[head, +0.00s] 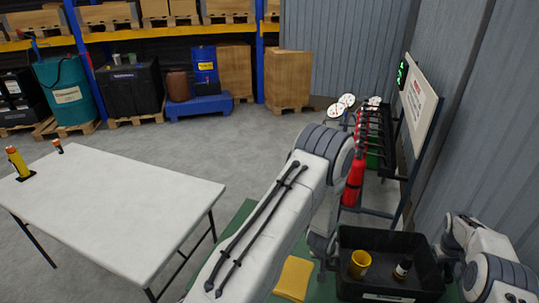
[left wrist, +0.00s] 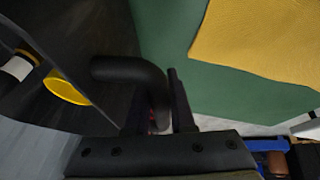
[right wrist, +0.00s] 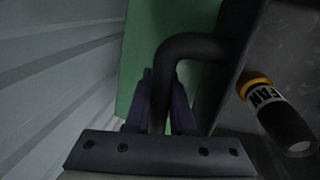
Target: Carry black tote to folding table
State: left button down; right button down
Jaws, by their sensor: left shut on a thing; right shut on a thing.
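The black tote (head: 400,240) is at the lower right of the head view, open at the top. Inside are a yellow cup (head: 360,263) and a dark bottle with a pale label (head: 402,268). My left gripper (left wrist: 158,112) is shut on the black tube handle (left wrist: 130,70) on the tote's left side. My right gripper (right wrist: 160,108) is shut on the matching handle (right wrist: 195,45) on its right side. The tote looks about level; I cannot tell whether its base touches the green surface. The white folding table (head: 120,200) stands at left, apart from the tote.
A yellow cloth (head: 293,278) lies on the green surface (head: 240,220) left of the tote. A yellow cylinder (head: 17,163) and a small orange-and-black item (head: 58,146) stand on the table's far-left part. A red extinguisher (head: 354,182) on a rack is behind the tote; a corrugated wall is at right.

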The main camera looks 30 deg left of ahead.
aim_at(120, 207)
jog(key=u, duration=3.45)
jog(key=i, duration=2.25)
jog(key=z, duration=1.15)
